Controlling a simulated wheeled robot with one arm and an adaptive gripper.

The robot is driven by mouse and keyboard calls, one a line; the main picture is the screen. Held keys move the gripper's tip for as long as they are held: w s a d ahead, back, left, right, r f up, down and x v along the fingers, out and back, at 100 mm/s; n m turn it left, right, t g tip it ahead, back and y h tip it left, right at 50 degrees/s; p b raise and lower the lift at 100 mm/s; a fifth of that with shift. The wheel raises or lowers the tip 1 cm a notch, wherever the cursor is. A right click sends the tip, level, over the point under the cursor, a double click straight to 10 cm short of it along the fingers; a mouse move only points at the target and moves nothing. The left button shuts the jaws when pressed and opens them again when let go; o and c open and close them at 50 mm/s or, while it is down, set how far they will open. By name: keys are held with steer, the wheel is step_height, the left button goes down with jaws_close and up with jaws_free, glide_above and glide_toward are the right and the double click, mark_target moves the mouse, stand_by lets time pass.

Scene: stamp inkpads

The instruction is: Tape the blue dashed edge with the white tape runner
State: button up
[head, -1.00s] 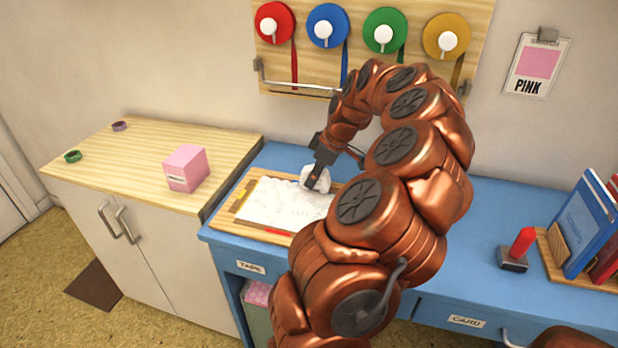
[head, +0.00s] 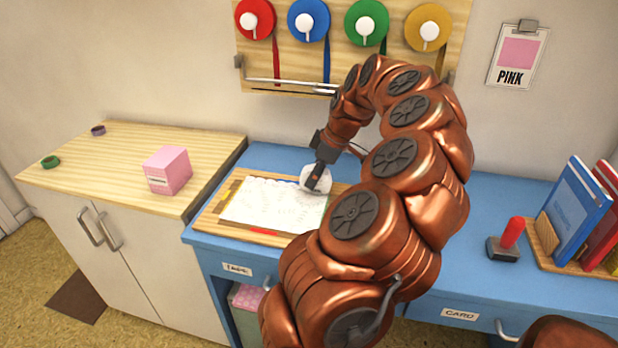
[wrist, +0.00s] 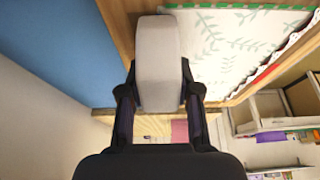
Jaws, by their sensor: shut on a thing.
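My gripper (head: 320,180) is shut on the white tape runner (wrist: 158,65), a pale rounded block between its fingers. In the head view the white tape runner (head: 313,179) is at the far right part of the white leaf-patterned sheet (head: 262,203). I cannot tell whether it touches the sheet. In the wrist view the sheet (wrist: 225,50) lies right of the runner.
The sheet lies on a wooden board (head: 207,222) on the blue desk (head: 275,155). A pink box (head: 168,171) stands on the cabinet at left. A red-handled stamp (head: 507,240) and books (head: 577,212) stand at right. Tape rolls (head: 308,20) hang behind.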

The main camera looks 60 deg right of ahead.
mark_target(330, 179)
steer(key=shift+s+d+b, duration=0.2)
steer(key=shift+s+b, duration=0.2)
steer(key=shift+s, duration=0.3)
steer(key=shift+s+d+b, duration=0.2)
steer(key=shift+s+b, duration=0.2)
steer(key=shift+s, duration=0.25)
steer(key=shift+s+d+b, duration=0.2)
steer(key=shift+s+b, duration=0.2)
steer(key=shift+s, duration=0.3)
steer(key=shift+r+p, duration=1.2)
steer(key=shift+r, duration=2.35)
